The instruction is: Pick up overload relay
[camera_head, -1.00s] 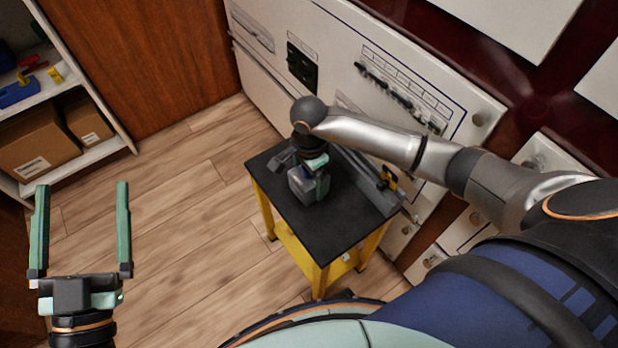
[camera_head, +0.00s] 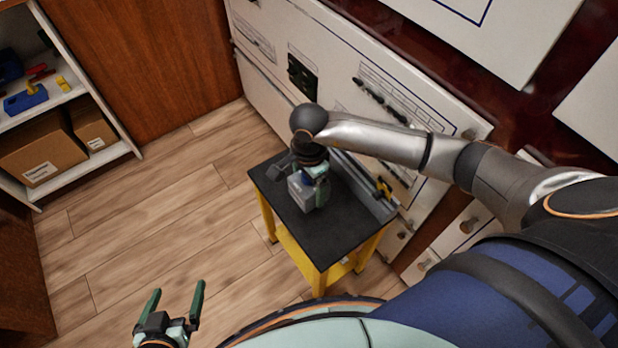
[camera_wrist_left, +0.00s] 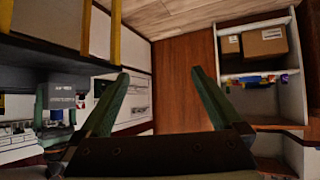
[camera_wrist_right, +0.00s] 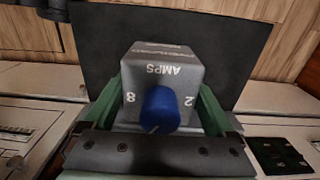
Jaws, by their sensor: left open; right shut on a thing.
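The overload relay is a grey box with a blue dial and the word AMPS on its face; it fills the middle of the right wrist view (camera_wrist_right: 160,68). In the head view the relay (camera_head: 303,192) is over the black top of the small yellow cart. My right gripper (camera_head: 318,172) reaches down on it, fingers shut on its two sides; I cannot tell if it touches the top. My left gripper (camera_head: 175,302) is open and empty, low in the head view, away from the cart. The relay also shows in the left wrist view (camera_wrist_left: 62,96).
The black-topped cart (camera_head: 335,235) stands beside a white breaker panel (camera_head: 345,95). Another dark grey part (camera_head: 278,168) lies at the cart's far left corner. A shelf with boxes (camera_head: 42,150) stands at the left. The wood floor between is clear.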

